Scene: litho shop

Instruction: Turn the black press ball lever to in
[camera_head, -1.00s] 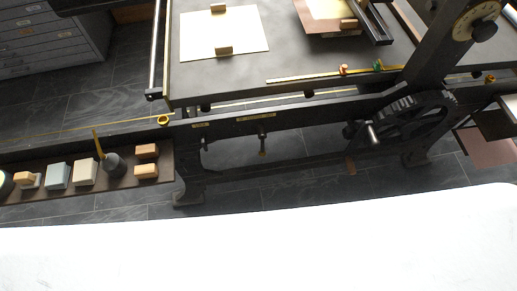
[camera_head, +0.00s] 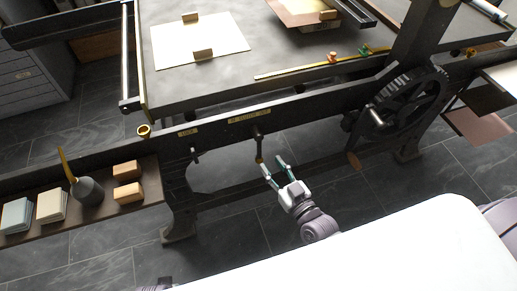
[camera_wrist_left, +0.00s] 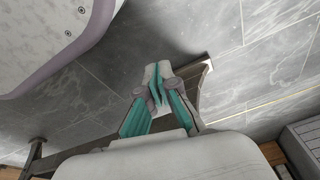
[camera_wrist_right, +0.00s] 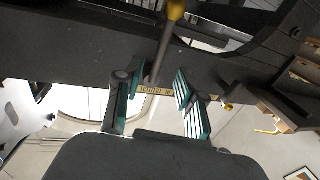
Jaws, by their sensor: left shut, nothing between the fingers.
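The ball lever (camera_head: 258,144) hangs down from the front rail of the black press (camera_head: 330,92), below a brass label plate (camera_head: 249,116). Its ball end looks brass. My right gripper (camera_head: 273,166) is open and empty, just below and right of the ball. In the right wrist view, the lever shaft (camera_wrist_right: 164,48) appears between the open fingers (camera_wrist_right: 155,92), with its brass end at the top and the label behind it; contact cannot be judged. My left gripper (camera_wrist_left: 158,88) is shut and empty over the floor, away from the lever.
A smaller lever (camera_head: 195,153) hangs to the left on the same rail. A geared wheel (camera_head: 410,100) with a crank handle is on the right. Open floor lies beneath the rail.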

